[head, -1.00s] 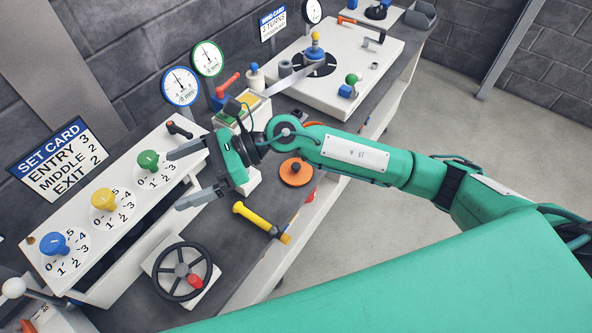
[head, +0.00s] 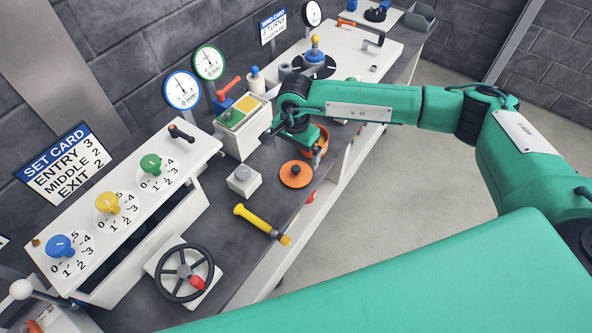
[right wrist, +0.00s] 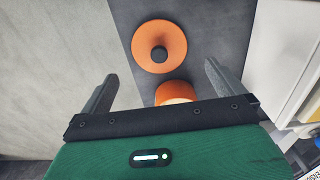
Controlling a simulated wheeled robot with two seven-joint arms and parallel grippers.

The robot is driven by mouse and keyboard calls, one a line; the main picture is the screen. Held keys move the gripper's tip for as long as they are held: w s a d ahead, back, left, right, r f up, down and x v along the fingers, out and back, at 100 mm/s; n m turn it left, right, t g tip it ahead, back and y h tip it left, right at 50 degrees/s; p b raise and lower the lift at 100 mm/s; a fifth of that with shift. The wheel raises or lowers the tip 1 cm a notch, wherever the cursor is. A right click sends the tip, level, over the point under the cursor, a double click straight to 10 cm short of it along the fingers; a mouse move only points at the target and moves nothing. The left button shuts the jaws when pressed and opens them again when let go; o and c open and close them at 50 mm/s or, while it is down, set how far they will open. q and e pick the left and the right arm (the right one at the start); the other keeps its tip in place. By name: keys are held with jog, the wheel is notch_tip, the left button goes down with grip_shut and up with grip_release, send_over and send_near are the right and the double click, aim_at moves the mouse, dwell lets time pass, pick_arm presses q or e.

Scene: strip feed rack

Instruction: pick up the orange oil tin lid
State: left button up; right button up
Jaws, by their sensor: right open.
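The orange oil tin lid (head: 297,181), a round disc with a dark knob in its middle, lies flat on the dark bench top near its front edge. In the right wrist view the lid (right wrist: 144,40) shows whole, ahead of the fingertips. The orange tin (head: 321,143) stands just behind the lid, partly hidden by my right gripper (head: 292,138). The tin (right wrist: 176,91) also shows between the fingers in the right wrist view. My right gripper (right wrist: 160,72) is open and empty, above the tin and apart from the lid. My left gripper is not in view.
A yellow-handled tool (head: 258,221) lies in front of the lid at the bench edge. A small grey box (head: 244,181) with a button stands left of the lid.

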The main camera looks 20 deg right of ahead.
aim_at(296, 168)
notch_tip(296, 168, down, 3)
jog(key=shift+r, duration=0.1)
jog(key=shift+f+p, duration=0.6)
jog(key=shift+p, duration=0.25)
notch_tip(296, 168, down, 3)
jog(key=shift+f+p, duration=0.15)
jog(key=shift+p, duration=0.6)
jog(key=shift+f, duration=0.4)
jog(key=c, duration=0.8)
